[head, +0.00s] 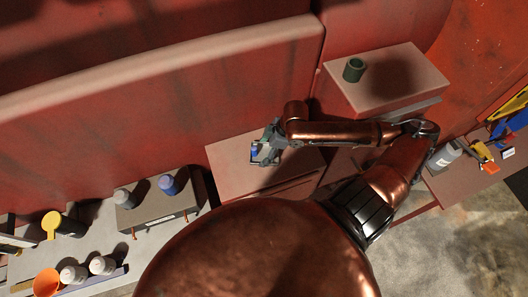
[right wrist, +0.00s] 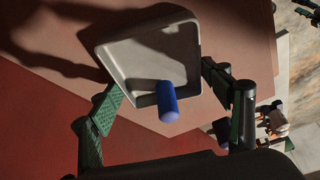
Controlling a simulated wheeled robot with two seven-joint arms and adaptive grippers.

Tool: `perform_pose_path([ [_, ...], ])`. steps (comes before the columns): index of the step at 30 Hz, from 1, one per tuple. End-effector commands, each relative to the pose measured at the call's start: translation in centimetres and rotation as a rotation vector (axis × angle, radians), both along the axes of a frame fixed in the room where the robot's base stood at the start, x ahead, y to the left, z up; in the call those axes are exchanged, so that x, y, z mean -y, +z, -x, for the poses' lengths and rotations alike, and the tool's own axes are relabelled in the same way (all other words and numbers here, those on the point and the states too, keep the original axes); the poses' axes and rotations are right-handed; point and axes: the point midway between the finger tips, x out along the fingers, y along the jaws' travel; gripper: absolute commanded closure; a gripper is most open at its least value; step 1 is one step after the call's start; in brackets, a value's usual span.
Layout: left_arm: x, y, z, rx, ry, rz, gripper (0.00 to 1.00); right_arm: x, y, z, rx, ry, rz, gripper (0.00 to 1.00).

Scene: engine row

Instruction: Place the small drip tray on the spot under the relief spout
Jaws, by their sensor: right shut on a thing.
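The small drip tray (right wrist: 150,55) is a shallow, pale grey square tray with a raised rim. A blue cylinder (right wrist: 168,102) shows at its near edge; I cannot tell if it is part of the tray. My right gripper (right wrist: 164,80) has its green-padded fingers on either side of the tray and is shut on it. In the head view my right gripper (head: 266,150) is over the low reddish block (head: 230,178), with the tray small and partly hidden (head: 257,158). I cannot tell whether the tray touches the block. The relief spout and its spot are not identifiable. My left gripper is not in view.
A taller block (head: 400,95) with a green cylinder (head: 354,69) stands behind right. A grey box (head: 157,212) with two knobs, white bottles (head: 103,265) and an orange funnel (head: 46,281) are at lower left. A bench (head: 470,180) with tools is at right. A red wall rises behind.

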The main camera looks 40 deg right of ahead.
Motion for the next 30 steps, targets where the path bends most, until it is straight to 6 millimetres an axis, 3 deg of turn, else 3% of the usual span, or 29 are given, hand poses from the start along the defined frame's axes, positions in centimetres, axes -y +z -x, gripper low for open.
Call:
perform_pose_path([
  [6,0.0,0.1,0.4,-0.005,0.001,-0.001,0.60,0.0,-0.2,-0.1,0.001,0.000,0.000,0.56],
  [7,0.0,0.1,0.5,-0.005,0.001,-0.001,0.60,0.0,-0.2,0.0,0.001,0.000,0.001,0.27],
  [14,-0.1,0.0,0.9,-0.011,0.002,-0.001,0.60,0.0,-0.2,0.0,0.001,0.000,0.001,0.11],
  [23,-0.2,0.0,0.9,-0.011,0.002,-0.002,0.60,0.0,-0.1,0.0,0.001,0.000,0.001,0.11],
  [30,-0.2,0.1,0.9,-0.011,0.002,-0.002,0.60,0.9,2.4,0.6,0.002,0.001,0.005,0.11],
])
